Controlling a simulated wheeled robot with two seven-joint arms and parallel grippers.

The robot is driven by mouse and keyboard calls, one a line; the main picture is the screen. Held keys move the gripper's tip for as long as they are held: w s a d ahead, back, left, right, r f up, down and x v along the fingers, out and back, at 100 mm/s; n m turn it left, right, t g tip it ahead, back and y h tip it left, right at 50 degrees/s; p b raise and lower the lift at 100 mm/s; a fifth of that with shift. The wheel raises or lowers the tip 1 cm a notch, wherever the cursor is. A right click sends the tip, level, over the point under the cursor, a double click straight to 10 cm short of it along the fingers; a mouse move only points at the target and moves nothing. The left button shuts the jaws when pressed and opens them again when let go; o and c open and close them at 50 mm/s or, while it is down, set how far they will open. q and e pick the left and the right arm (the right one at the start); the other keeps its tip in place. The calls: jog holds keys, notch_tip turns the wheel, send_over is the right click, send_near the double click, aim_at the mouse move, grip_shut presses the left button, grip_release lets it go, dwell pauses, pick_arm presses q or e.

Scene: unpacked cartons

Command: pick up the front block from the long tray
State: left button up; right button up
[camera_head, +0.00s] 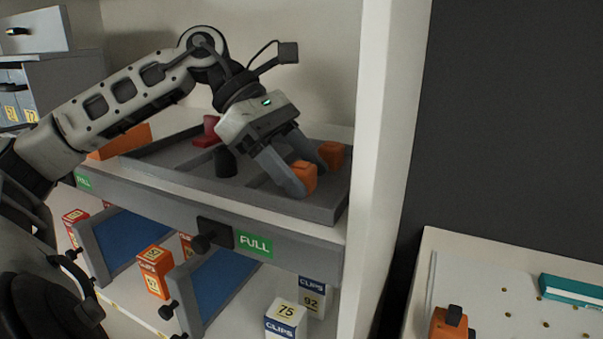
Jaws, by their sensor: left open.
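The long grey tray (185,182) lies on the upper shelf and has divided compartments. An orange block (308,177) is at its front right, partly hidden by a finger. A second orange block (332,152) sits behind it to the right, beside the far finger. My left gripper (313,178) points down into the right part of the tray, fingers apart. The front block shows in the gap by the near fingertip; I cannot tell whether they touch. A dark round block (225,162) and a red piece (207,131) are further left in the tray.
A white post (385,170) stands close right of the tray. An orange piece (122,142) is at the tray's left end. A pegboard table is lower right.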

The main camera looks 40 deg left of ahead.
pick_arm(q)
jog(key=c, duration=1)
jog(key=shift+c, duration=0.2)
